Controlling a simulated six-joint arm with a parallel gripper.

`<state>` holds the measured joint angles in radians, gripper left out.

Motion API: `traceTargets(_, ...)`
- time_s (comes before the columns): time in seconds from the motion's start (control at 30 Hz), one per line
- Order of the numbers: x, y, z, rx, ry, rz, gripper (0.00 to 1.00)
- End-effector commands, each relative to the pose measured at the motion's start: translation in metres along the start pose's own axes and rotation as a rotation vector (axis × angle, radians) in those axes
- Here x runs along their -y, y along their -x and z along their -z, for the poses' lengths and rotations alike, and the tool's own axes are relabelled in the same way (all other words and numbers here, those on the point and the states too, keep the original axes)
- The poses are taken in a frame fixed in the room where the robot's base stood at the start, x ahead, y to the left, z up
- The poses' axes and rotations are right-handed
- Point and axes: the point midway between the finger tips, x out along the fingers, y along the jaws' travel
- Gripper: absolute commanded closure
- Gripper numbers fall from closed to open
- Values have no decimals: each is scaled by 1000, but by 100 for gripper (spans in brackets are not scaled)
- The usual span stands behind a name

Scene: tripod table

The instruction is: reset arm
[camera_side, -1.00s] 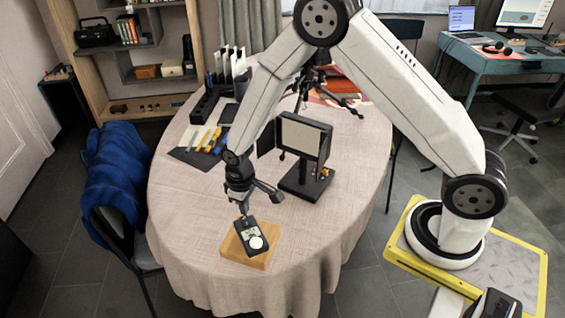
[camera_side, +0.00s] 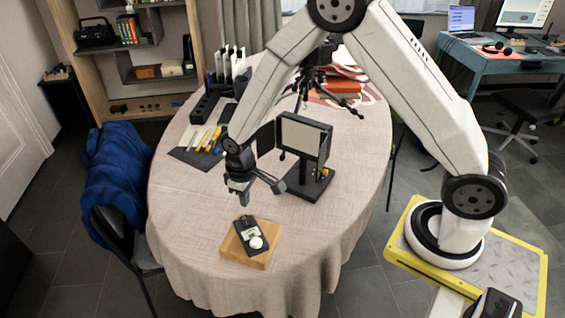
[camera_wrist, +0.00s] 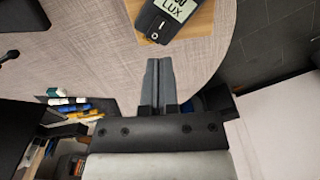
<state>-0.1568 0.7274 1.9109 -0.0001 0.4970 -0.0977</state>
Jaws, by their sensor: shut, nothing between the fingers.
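My gripper (camera_side: 243,202) is shut and empty above the table (camera_side: 180,215). In the wrist view its two fingers (camera_wrist: 158,62) lie together with nothing between them. A black light meter (camera_side: 249,233) with a display and a round white sensor lies on a wooden block (camera_side: 233,251) near the table's front edge. My gripper is above and just behind the meter, apart from it. In the wrist view the meter (camera_wrist: 165,17) shows at the top with "LUX" on its display; the block (camera_wrist: 202,20) shows beside it, and both are cut off by the frame.
A light panel on a stand (camera_side: 303,138) is close to the right of my gripper. A tool mat with pens (camera_side: 200,143), an organizer (camera_side: 207,103) and a black tripod (camera_side: 312,88) are behind. A chair with a blue jacket (camera_side: 115,170) stands at left.

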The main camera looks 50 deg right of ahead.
Motion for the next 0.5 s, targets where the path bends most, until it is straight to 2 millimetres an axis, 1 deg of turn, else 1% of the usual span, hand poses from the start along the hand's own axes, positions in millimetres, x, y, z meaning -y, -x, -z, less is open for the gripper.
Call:
traceTargets(0.13,-5,16,-8,-21,-22,-2,100)
traceTargets(0.27,-11,36,-22,-47,-51,-5,100)
traceTargets(0.5,-21,73,-58,-105,-117,-12,100)
